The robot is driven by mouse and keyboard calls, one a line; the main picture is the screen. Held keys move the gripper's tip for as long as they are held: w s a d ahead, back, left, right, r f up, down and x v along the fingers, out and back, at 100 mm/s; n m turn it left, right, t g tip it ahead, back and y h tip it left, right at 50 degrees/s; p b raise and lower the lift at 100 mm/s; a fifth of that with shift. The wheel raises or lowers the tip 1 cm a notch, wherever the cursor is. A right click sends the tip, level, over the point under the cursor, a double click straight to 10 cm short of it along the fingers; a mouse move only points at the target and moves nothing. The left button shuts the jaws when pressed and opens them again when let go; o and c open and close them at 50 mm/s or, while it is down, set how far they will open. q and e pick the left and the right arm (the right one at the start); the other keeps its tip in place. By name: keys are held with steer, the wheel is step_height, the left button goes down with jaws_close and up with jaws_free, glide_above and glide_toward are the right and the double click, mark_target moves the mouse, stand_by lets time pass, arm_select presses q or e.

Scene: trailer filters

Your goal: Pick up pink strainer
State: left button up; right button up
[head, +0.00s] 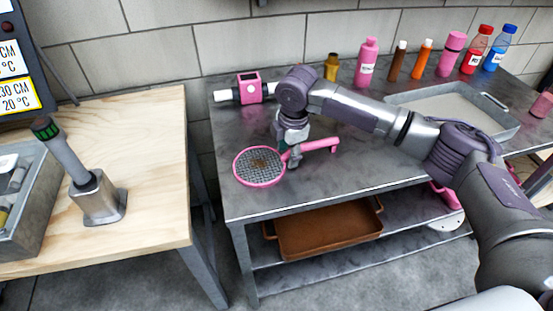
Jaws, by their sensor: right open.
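The pink strainer (258,168) lies on the dark metal table, near its left front part. It has a round pink rim, a grey mesh with a brownish patch in the middle, and a pink handle reaching right. My right gripper (291,158) points down at the place where the rim meets the handle. It is open, and its fingers hide part of that joint. I cannot tell whether the fingers touch the strainer. My left gripper is not in view.
Several bottles, including a pink bottle (367,62), stand along the table's back. A grey tray (455,113) sits at the right. A pink-and-white device (249,88) lies at the back left. A brown tray (328,232) is on the lower shelf. A wooden table (150,150) stands left.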

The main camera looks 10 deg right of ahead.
jaws_close()
steer(key=shift+r, duration=0.1)
